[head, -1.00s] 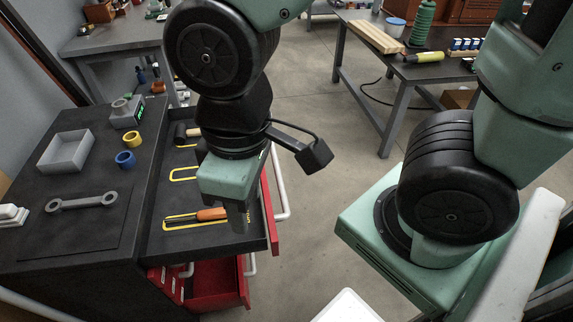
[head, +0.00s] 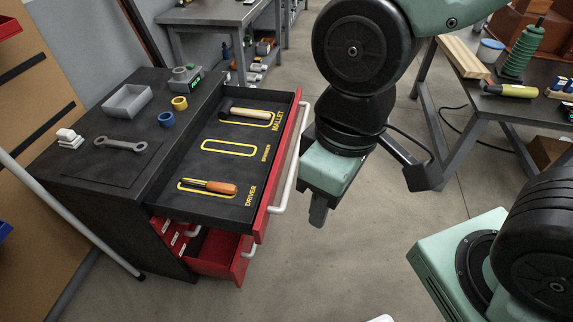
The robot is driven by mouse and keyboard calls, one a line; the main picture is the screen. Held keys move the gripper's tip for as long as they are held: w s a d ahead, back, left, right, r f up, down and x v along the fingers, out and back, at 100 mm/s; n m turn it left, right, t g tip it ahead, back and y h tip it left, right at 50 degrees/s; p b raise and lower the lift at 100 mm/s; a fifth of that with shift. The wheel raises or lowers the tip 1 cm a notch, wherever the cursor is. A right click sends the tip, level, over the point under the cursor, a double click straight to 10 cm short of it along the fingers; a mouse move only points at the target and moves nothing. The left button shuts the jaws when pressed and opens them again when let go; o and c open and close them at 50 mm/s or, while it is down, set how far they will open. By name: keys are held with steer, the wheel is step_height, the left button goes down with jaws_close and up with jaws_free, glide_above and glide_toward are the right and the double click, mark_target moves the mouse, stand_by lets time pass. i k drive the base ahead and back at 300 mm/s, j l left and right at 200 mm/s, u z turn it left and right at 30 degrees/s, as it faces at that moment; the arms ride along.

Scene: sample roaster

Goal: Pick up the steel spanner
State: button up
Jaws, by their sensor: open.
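The steel spanner (head: 120,144) lies flat on the dark mat on top of the cabinet, at the left in the head view. It is grey, with a wider end at each side. My gripper (head: 318,216) points down over open floor, just right of the open drawer's handle. It is well to the right of the spanner and apart from it. Its jaws are open and hold nothing visible; the fingers are small and partly overlap in this view.
The open drawer (head: 205,131) holds a mallet (head: 245,115), an orange-handled screwdriver (head: 209,187) and an empty yellow outline between them. On the cabinet top stand a grey tray (head: 128,100), a yellow ring (head: 180,103), a blue ring (head: 166,119) and white blocks (head: 69,138). A lower red drawer (head: 215,252) is ajar.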

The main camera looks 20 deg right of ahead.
mark_target(101, 142)
steer(key=i+j+u, duration=0.15)
steer(key=i+j, duration=0.15)
steer(key=i, duration=0.15)
steer(key=i+j+u, duration=0.1)
steer(key=i+j, duration=0.15)
steer(key=i, duration=0.2)
